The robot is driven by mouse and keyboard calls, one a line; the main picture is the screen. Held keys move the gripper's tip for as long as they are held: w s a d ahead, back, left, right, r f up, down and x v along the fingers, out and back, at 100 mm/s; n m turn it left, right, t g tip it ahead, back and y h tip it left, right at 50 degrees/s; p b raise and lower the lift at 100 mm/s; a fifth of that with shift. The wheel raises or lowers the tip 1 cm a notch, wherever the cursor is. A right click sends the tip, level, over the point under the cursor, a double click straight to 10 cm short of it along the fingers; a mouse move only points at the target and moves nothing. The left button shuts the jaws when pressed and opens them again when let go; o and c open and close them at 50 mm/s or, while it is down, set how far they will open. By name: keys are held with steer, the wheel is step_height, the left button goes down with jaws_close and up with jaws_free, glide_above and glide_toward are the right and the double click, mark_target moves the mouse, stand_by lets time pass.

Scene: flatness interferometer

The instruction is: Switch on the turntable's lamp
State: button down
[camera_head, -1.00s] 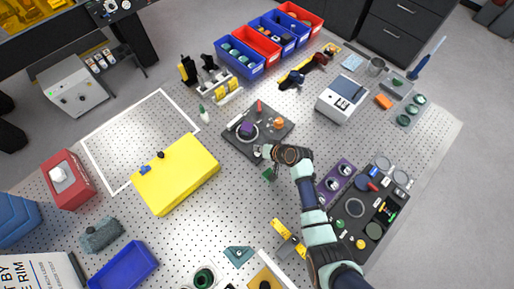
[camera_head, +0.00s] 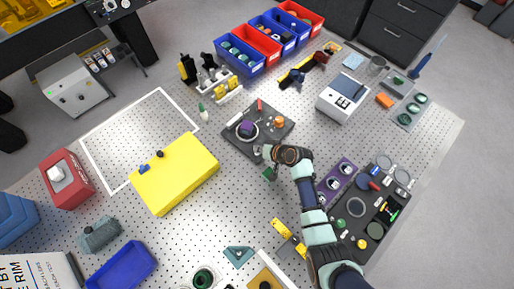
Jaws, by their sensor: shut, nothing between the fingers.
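The turntable (camera_head: 240,147) is a dark grey square plate near the middle of the perforated table. On it are a round ring with a purple block (camera_head: 246,127), an orange knob (camera_head: 279,121) and a small red upright piece (camera_head: 260,105). My gripper (camera_head: 261,150) is shut and empty at the plate's near right edge. The gripper is small in the picture, so I cannot tell whether it touches the plate. The gripper and wrist hide part of that edge. I cannot make out the lamp's switch or whether the lamp is lit.
A yellow box (camera_head: 175,175) stands to the left. A purple two-ring holder (camera_head: 338,178) and a dark tray (camera_head: 349,225) lie to the right of my arm. A small green piece (camera_head: 268,174) is just below the gripper. A white-and-grey instrument (camera_head: 342,97) stands behind right.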

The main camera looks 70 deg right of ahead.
steer(key=shift+f, duration=0.25)
steer(key=shift+r+p, duration=0.6)
steer(key=shift+r, duration=0.25)
step_height(320, 180, up, 6)
steer(key=p, duration=0.5)
stand_by(0.4)
